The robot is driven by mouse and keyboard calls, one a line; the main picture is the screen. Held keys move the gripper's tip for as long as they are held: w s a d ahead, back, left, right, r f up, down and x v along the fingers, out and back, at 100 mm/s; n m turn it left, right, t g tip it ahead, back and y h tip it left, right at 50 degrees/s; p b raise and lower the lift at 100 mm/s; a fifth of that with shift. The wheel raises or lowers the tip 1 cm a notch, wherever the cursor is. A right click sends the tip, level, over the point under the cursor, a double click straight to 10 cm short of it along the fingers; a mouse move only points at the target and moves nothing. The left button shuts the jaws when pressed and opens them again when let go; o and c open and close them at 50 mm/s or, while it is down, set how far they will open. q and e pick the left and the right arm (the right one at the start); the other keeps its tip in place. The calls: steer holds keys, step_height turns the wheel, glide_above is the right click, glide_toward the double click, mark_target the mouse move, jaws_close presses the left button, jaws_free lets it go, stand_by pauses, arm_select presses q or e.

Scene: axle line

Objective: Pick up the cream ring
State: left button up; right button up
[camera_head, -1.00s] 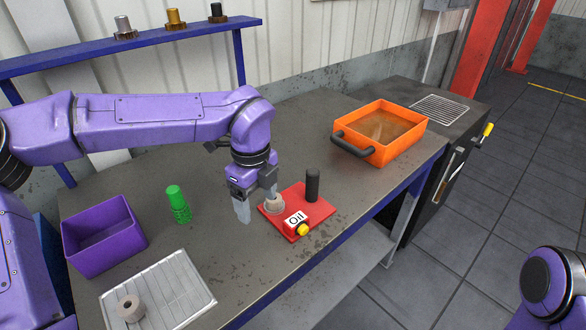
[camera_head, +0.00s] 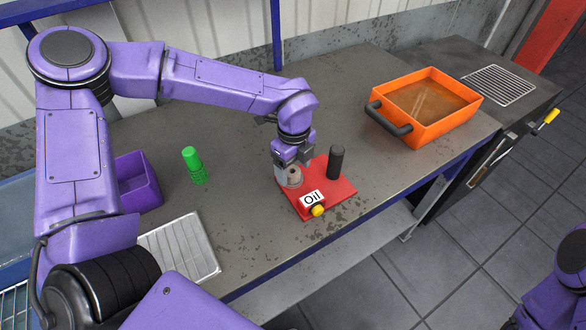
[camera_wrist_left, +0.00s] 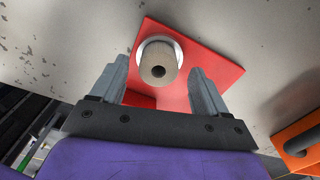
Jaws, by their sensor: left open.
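A cream ring (camera_head: 293,172), a short thick tube with a centre hole, stands on the red plate (camera_head: 338,192). In the left wrist view the ring (camera_wrist_left: 158,56) sits upright on a pale round seat, its dark hole facing me. My left gripper (camera_head: 294,164) points down at it and is open. In the left wrist view the two fingers stand on either side of the ring, with gaps visible, so it is not gripped. In the head view the fingers partly hide the ring. My right gripper is out of view.
A green bottle (camera_head: 194,165), purple bin (camera_head: 139,181) and ribbed tray (camera_head: 181,248) are to the left. An orange pan (camera_head: 440,124) is to the right. The front middle is clear.

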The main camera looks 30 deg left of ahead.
arm_select(q)
steer(key=shift+s+f, duration=0.1)
steer(key=shift+f, duration=0.5)
steer(key=c, duration=1.2)
